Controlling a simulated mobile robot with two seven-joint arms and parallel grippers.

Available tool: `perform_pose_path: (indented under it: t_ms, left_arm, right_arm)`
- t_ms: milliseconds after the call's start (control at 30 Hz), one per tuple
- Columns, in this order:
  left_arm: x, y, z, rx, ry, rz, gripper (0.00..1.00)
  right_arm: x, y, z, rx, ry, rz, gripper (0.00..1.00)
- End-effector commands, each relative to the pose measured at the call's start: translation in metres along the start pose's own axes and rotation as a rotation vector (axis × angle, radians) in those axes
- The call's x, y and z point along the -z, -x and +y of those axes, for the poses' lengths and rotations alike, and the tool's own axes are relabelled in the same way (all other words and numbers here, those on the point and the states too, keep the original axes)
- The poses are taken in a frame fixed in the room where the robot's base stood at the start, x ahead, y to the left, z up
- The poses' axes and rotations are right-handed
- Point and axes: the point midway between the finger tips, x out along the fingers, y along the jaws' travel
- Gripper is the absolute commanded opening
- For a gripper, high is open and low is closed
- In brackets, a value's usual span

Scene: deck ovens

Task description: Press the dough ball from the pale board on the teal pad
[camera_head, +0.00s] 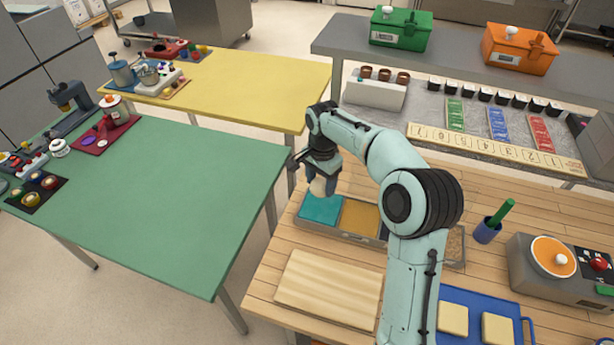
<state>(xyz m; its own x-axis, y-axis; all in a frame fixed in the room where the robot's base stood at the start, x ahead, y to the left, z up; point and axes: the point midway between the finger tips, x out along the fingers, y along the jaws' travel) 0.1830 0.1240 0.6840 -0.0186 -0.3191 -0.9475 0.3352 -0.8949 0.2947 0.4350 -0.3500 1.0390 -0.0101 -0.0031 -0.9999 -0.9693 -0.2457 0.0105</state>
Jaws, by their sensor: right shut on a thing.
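My right gripper (321,184) points down and is shut on the pale dough ball (318,187), which shows between its dark fingers. It is over the far part of the teal pad (321,210). I cannot tell whether the ball touches the pad. The teal pad lies at the left end of a grey tray, beside an ochre pad (359,218). The pale board (328,288) lies on the wooden table in front of the tray and is bare. My right arm hides part of the tray. My left gripper is not in view.
A blue tray (468,299) with pale square pieces lies right of the board. A green table (180,220) is at the left, mostly clear in front.

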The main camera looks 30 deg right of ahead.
Motion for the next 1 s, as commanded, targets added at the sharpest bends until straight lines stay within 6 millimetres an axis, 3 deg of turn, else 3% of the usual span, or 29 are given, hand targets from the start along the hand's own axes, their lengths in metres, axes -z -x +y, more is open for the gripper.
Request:
perform_pose_path:
  t_ms: [267, 800, 1000]
  left_arm:
    - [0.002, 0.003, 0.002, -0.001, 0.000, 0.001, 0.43]
    - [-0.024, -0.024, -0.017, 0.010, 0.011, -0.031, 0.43]
    - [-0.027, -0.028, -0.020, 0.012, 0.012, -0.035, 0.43]
  right_arm:
    - [0.011, -0.014, 0.003, 0.002, -0.003, -0.004, 0.29]
    - [0.010, -0.064, 0.004, -0.001, -0.004, -0.003, 0.29]
    - [0.010, -0.071, 0.003, 0.002, -0.003, -0.003, 0.29]
